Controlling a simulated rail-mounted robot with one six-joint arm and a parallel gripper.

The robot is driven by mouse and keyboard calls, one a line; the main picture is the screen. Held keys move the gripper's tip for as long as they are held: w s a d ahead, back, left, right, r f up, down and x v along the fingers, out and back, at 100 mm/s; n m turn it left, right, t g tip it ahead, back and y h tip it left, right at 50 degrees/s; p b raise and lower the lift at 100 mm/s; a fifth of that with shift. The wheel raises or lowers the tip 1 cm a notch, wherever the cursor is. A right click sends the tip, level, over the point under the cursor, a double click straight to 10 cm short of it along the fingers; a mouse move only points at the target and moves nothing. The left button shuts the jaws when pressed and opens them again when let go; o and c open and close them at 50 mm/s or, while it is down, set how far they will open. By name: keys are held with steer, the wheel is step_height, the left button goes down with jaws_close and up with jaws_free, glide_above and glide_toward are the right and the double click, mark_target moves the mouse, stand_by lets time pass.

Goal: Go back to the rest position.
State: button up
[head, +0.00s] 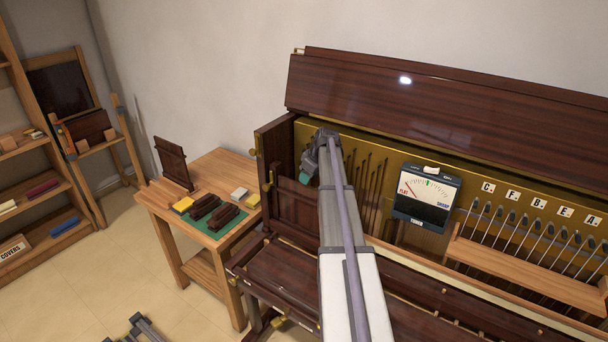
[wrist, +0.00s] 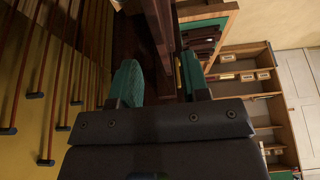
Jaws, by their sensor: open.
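My arm reaches away from the camera into the open upright piano in the head view. My gripper (head: 306,177) is at its far end, near the left inner side of the piano (head: 290,205), with a teal finger pad showing. In the wrist view my gripper (wrist: 160,75) has its two green-padded fingers apart. Dark wood of the piano (wrist: 158,25) shows beyond and between them. I see nothing held, and I cannot tell whether a finger touches the wood.
Tuning pins and rods (wrist: 50,80) stand close left of the fingers in the wrist view. The raised lid (head: 440,90) is above. A meter (head: 427,198) sits right of my arm.

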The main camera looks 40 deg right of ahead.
steer(key=p+v, duration=0.2)
steer(key=v, duration=0.2)
steer(key=shift+r, duration=0.2)
steer(key=shift+f, duration=0.1)
steer(key=shift+m, duration=0.3)
steer(key=s+a+f+m+g+b, duration=0.1)
steer(key=s+a, duration=0.6)
steer(key=a, duration=0.8)
steer(key=s+a+f+m+g+h+b, duration=0.1)
steer(key=s+a, duration=0.6)
steer(key=a, duration=0.8)
steer(key=s+a+f+m+g+b, duration=0.1)
steer(key=s+a+f+g+b, duration=0.1)
steer(key=s+a, duration=0.6)
steer(key=a+f+b, duration=0.1)
steer(key=a+f, duration=0.1)
steer(key=a, duration=0.5)
steer(key=shift+f, duration=0.2)
